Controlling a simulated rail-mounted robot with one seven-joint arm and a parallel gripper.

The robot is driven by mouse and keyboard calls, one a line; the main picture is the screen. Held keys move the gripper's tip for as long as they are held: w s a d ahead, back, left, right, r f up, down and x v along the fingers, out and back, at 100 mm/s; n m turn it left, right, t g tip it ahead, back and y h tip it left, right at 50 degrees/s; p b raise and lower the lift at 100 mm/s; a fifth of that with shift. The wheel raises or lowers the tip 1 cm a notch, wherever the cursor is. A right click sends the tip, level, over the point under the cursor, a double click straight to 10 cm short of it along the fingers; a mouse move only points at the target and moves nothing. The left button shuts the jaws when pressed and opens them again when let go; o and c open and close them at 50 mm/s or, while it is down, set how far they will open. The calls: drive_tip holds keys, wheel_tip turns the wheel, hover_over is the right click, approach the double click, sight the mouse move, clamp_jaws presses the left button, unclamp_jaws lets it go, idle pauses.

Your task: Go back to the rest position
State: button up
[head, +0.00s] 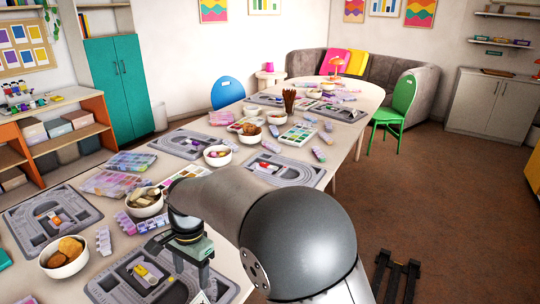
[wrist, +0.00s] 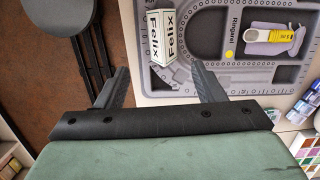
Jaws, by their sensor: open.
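My gripper (wrist: 160,80) is open, its two dark fingers apart with nothing between them. In the head view my gripper (head: 192,268) points down over the near end of the long table (head: 255,275), beside the nearest grey bead board (head: 105,290). In the wrist view this grey bead board (wrist: 205,18) lies beyond the fingers.
A bowl of round brown things (head: 63,262), another bowl (head: 144,205) and bead boxes (head: 120,182) crowd the table. More bead boards (head: 285,170) lie farther back. A dark stool (wrist: 55,5) stands on the brown floor beside the table. The floor at right (head: 440,200) is mostly clear.

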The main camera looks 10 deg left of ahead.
drive_tip(key=d+r+n, duration=0.1)
drive_tip(key=d+r, duration=0.2)
drive_tip(key=d, duration=0.7)
drive_tip(key=d+r, duration=0.3)
drive_tip(key=d, duration=0.7)
drive_tip(key=s+d+n+t+p, duration=0.1)
drive_tip(key=s+d, duration=0.5)
drive_tip(key=d, duration=0.3)
drive_tip(key=s+d+n, duration=0.2)
drive_tip(key=s+d, duration=0.4)
drive_tip(key=d, duration=0.4)
drive_tip(key=shift+f+t+p, duration=0.3)
drive_tip(key=shift+t+p, duration=0.1)
drive_tip(key=shift+s, duration=0.1)
